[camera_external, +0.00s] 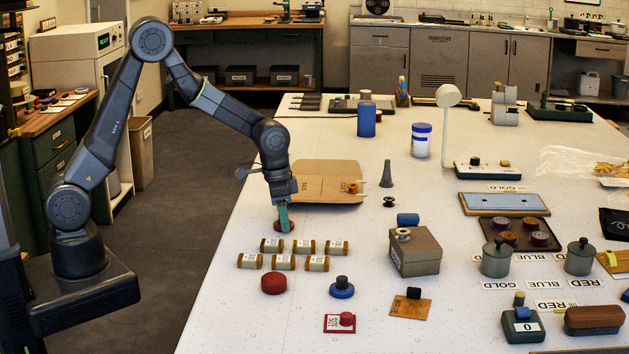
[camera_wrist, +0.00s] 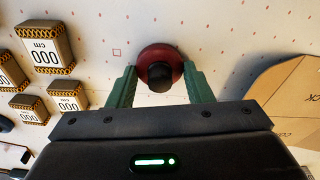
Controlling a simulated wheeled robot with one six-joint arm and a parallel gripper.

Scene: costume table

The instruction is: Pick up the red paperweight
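The red paperweight (camera_wrist: 160,53), a round red disc with a black knob, lies on the white table under my gripper. In the external view, its red edge (camera_external: 280,229) shows below the fingers, and its knob is hidden. My gripper (camera_wrist: 160,72) points down with its two green fingers apart, one on each side of the paperweight in the wrist view. A gap shows between each finger and the black knob. In the external view, my gripper (camera_external: 283,222) is low over the paperweight. I cannot tell whether the fingers touch the disc.
Several labelled small rolls (camera_external: 305,247) lie just in front, and cardboard (camera_external: 328,178) lies behind to the right. A plain red round block (camera_external: 273,283) and a blue paperweight (camera_external: 342,291) stand nearer the camera. The table's left edge is close to my gripper.

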